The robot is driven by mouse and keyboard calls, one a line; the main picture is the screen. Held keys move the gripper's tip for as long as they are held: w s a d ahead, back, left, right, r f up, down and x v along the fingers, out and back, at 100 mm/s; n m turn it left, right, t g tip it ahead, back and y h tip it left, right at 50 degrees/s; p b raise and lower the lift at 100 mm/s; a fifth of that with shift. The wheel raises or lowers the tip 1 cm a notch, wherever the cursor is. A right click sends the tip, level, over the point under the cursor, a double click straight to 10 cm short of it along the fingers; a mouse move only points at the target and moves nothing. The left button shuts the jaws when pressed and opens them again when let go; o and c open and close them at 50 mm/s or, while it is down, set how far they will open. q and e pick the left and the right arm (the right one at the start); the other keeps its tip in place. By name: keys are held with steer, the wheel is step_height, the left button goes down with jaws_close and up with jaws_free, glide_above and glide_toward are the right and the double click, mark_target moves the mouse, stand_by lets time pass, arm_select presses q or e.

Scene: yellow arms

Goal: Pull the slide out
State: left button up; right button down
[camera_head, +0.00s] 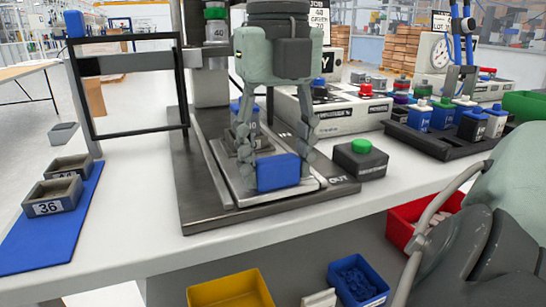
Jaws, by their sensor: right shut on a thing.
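The slide (237,187) is a pale metal plate in a dark grey base (200,215) marked IN at the back and OUT at the front right. A blue block (278,172) forms its front handle. My right gripper (277,176) comes down from above. Its two jointed grey fingers stand on either side of the blue handle and are shut on it. Behind the handle, a stack of small weight-like parts on the slide is partly hidden by the fingers.
A green push button (361,147) on a dark box stands right of the base. A blue mat (58,225) with two grey numbered trays lies at the left. A dark rack (430,142) of blocks stands at the back right. Yellow (231,291) and blue (357,279) bins are below the table's front edge.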

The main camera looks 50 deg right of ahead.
steer(key=shift+s+a+f, duration=0.1)
steer(key=shift+s+f, duration=0.05)
steer(key=shift+s, duration=0.1)
steer(key=c, duration=0.6)
jaws_free()
steer(key=shift+c, duration=0.2)
steer(key=shift+r, duration=0.2)
steer(key=shift+w+r, duration=0.1)
steer(key=shift+r, duration=0.2)
step_height(320, 180, up, 11)
steer(key=shift+r, duration=0.1)
